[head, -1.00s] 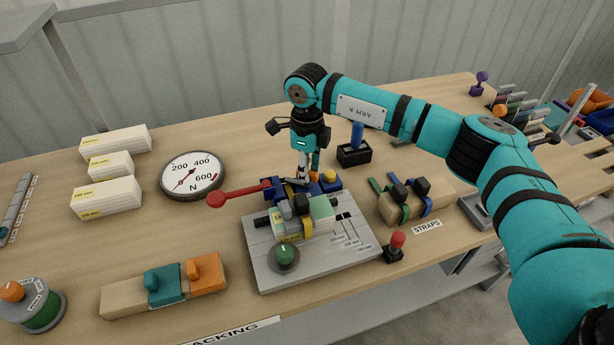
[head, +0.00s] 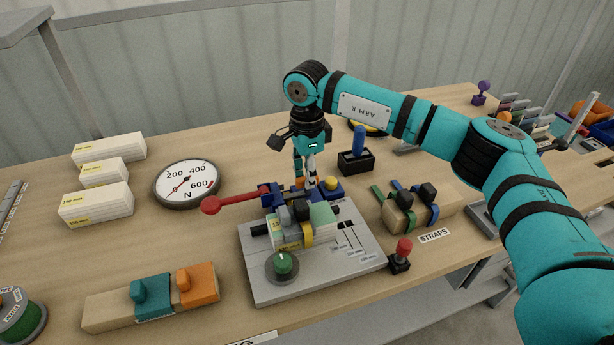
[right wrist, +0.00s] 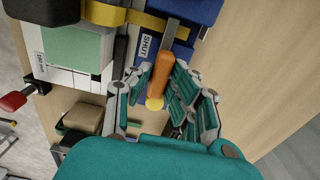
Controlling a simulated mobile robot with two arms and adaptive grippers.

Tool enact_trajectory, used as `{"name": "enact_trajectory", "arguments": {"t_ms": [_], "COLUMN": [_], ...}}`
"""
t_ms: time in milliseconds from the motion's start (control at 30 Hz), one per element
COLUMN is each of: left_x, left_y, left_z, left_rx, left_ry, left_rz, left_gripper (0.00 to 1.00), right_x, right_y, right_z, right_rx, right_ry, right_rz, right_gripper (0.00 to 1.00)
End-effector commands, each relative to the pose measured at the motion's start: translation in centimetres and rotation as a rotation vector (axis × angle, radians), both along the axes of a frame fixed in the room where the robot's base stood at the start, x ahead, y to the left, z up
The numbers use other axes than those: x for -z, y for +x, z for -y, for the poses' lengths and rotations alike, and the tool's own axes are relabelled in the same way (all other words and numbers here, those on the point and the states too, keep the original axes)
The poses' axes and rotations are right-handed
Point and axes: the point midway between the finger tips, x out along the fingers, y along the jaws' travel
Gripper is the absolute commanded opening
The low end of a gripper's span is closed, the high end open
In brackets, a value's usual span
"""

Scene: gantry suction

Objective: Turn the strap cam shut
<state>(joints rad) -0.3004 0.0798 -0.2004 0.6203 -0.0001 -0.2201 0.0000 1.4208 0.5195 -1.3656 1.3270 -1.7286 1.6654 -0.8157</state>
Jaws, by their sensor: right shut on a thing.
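The strap cam's orange handle (right wrist: 161,72) with a yellow end shows in the right wrist view. It stands at a blue block (right wrist: 172,50) marked SHUT, with a grey metal bar beside it. My right gripper (right wrist: 160,95) is shut on the orange handle, its fingers on either side. In the head view my right gripper (head: 309,183) reaches down behind the clamped stack, and its fingers mostly hide the handle. A yellow strap (right wrist: 155,22) runs to the cam from the stack with the green block (head: 321,214). My left gripper is not in view.
A grey base plate (head: 262,292) carries the fixture, with a red-knobbed lever (head: 211,205) reaching left and a green knob (head: 283,264) in front. A force dial (head: 187,184) lies to the left. A blue-handled tool holder (head: 356,161) and the strap block (head: 440,197) stand to the right.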

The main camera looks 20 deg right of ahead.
Motion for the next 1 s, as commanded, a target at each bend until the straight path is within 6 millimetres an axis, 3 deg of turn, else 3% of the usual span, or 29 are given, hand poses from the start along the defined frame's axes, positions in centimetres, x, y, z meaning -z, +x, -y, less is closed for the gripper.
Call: {"name": "enact_trajectory", "arguments": {"t_ms": [500,533,700,1000], "left_x": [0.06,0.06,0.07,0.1], "left_y": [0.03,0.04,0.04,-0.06], "left_z": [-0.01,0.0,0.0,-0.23], "left_rx": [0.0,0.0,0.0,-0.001], "left_ry": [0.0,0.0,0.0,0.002], "left_rz": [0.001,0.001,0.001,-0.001], "left_gripper": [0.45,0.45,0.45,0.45], "right_x": [-0.33,-0.33,-0.22,-0.41], "right_y": [0.18,0.18,0.12,0.07], "right_z": [0.05,0.06,0.05,0.02], "right_rx": [-0.018,-0.018,-0.018,-0.018], "right_ry": [0.001,0.001,0.001,0.0], "right_rz": [0.007,0.007,0.005,0.003], "right_gripper": [0.0,0.21,0.4,0.4]}}
